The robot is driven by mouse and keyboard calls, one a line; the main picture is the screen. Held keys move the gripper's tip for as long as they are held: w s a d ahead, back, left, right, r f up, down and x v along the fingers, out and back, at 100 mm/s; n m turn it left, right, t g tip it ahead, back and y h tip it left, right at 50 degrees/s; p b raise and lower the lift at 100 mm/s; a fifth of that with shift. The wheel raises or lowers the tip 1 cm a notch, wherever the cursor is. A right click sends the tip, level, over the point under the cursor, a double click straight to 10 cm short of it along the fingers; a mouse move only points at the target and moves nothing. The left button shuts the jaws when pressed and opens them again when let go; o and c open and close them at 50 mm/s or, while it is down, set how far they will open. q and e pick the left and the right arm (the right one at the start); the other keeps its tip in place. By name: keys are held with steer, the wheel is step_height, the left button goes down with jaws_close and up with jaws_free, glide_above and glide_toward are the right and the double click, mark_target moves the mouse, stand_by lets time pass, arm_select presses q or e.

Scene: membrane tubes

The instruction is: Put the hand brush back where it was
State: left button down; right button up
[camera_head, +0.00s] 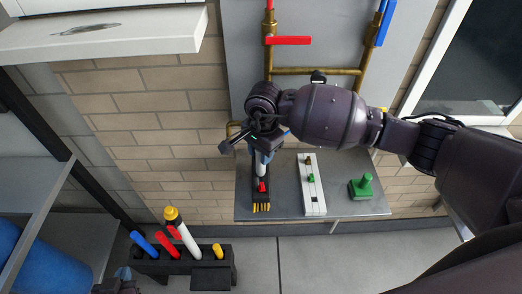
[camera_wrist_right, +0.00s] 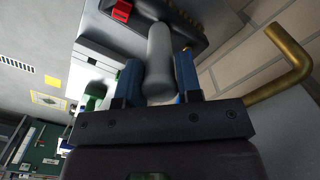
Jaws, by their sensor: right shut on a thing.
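The hand brush has a black head (camera_head: 261,196) with yellow bristles, a red part and a pale grey handle. It is at the left end of the grey shelf in the head view; whether it rests on the shelf or hangs just above it I cannot tell. My right gripper (camera_head: 262,148) is over its handle. In the right wrist view the grey handle (camera_wrist_right: 160,58) is between the blue fingers of my right gripper (camera_wrist_right: 158,80), which is shut on it. My left gripper (camera_head: 122,280) shows only partly at the bottom left, its fingers unclear.
The grey shelf (camera_head: 340,208) also carries a white strip (camera_head: 311,185) with small parts and a green knobbed piece (camera_head: 361,187). Brass pipes (camera_head: 315,71) with red and blue valve handles are on the wall behind. A black rack (camera_head: 186,263) with several coloured tubes is at lower left.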

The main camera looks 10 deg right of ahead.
steer(key=shift+r, duration=0.1)
steer(key=o, duration=1)
steer(key=shift+c, duration=0.2)
steer(key=r, duration=0.7)
steer(key=r+b, duration=0.1)
steer(key=r, duration=0.2)
steer(key=shift+d+r, duration=0.2)
steer(key=shift+d, duration=0.05)
steer(key=shift+r, duration=0.75)
